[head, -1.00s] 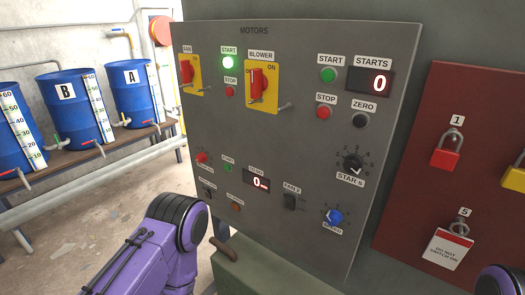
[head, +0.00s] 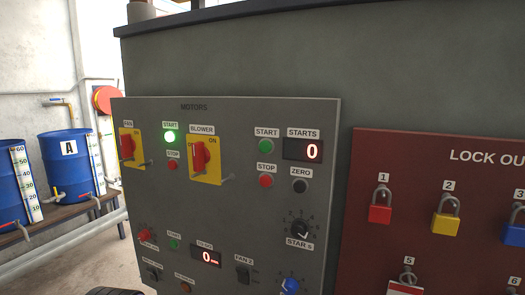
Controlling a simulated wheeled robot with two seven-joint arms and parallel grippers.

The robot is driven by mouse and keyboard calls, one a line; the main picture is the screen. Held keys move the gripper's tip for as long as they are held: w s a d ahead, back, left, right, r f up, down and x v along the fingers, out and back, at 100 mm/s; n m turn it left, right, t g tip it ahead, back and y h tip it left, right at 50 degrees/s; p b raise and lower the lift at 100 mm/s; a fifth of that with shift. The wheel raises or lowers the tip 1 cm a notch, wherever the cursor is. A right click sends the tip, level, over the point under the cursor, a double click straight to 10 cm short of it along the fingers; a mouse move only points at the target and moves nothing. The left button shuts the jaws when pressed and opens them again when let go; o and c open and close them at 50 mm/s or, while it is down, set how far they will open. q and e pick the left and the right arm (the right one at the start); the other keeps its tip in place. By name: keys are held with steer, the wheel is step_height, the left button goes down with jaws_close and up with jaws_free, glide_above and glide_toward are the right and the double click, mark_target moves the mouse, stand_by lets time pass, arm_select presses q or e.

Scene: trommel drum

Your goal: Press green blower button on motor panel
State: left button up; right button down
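The grey motor panel (head: 225,120) titled MOTORS fills the middle of the head view. Right of the BLOWER switch (head: 201,157), a red handle on a yellow plate, is an unlit green START button (head: 265,146). A red STOP button (head: 265,181) sits below it. A lit green START button (head: 170,137) is between the FAN switch (head: 127,147) and the BLOWER switch, with a small red STOP button (head: 173,165) below. The STARTS display (head: 303,150) reads 0. Neither gripper is in view.
The black ZERO button (head: 300,186) is close to the blower buttons. Knobs and a second display (head: 206,256) fill the lower panel. A dark red lockout board (head: 362,250) with padlocks is at the right. Blue drums (head: 66,170) stand at the left.

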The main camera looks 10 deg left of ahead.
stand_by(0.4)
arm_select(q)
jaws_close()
